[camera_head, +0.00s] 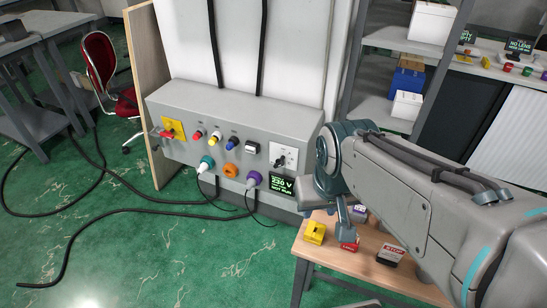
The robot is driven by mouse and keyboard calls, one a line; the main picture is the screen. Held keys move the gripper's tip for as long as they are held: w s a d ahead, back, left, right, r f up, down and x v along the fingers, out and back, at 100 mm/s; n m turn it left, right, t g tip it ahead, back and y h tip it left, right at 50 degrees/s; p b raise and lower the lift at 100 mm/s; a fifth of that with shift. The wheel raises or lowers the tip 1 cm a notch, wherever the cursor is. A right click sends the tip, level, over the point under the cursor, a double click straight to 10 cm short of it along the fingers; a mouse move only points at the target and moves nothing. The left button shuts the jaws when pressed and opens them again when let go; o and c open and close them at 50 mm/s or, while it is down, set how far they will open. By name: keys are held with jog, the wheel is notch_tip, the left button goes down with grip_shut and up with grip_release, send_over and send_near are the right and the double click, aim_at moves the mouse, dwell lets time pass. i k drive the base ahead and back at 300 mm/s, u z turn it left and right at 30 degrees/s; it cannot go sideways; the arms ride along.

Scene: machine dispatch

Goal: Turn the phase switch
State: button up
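A grey control box (225,112) is fixed at the foot of a white panel. On its right end a white plate carries a black rotary knob (281,161), which looks like the phase switch; its markings are too small to read. A red handle on a yellow plate (173,129) sits at the left end. My arm reaches in from the right. My gripper (343,222) hangs down to the right of and below the knob, apart from it, over the wooden table. Its fingers are partly hidden by the wrist, so its opening is unclear.
A small display (283,184) reads 230 V. Black cables cross the green floor.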

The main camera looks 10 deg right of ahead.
aim_at(279, 162)
jog(key=k, duration=1.3)
jog(key=u, duration=0.7)
jog(key=i, duration=1.1)
jog(key=z, duration=0.55)
jog(key=i, duration=0.4)
jog(key=z, duration=0.45)
